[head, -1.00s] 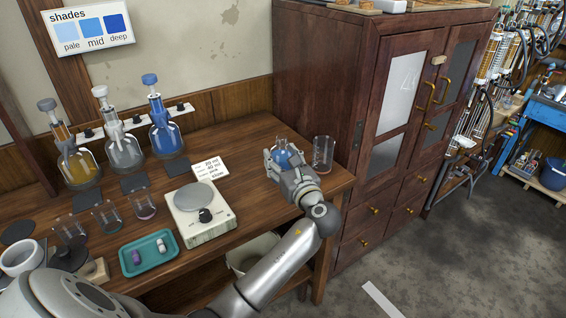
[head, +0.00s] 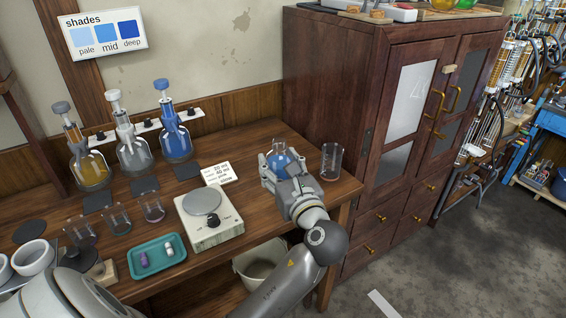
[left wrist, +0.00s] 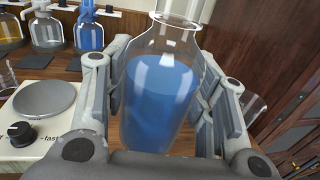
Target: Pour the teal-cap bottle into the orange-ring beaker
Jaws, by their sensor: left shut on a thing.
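My left gripper (head: 279,172) is shut around the body of a clear bottle (head: 280,157) with blue liquid at the right end of the bench. In the left wrist view the bottle (left wrist: 160,95) stands nearly upright between the fingers, its liquid well below the neck. Its top is cut off there, and no teal cap can be made out. A clear beaker (head: 331,162) stands just right of the gripper, apart from it; I cannot make out an orange ring on it. It is partly hidden behind the gripper in the left wrist view (left wrist: 254,107). My right gripper is not in view.
A stirrer plate (head: 211,220) and a card (head: 218,173) stand left of the gripper. Several small beakers (head: 117,218), a teal tray (head: 158,266) and stoppered dispensing flasks (head: 175,143) are farther left. A dark wooden cabinet (head: 330,75) rises behind the beaker.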

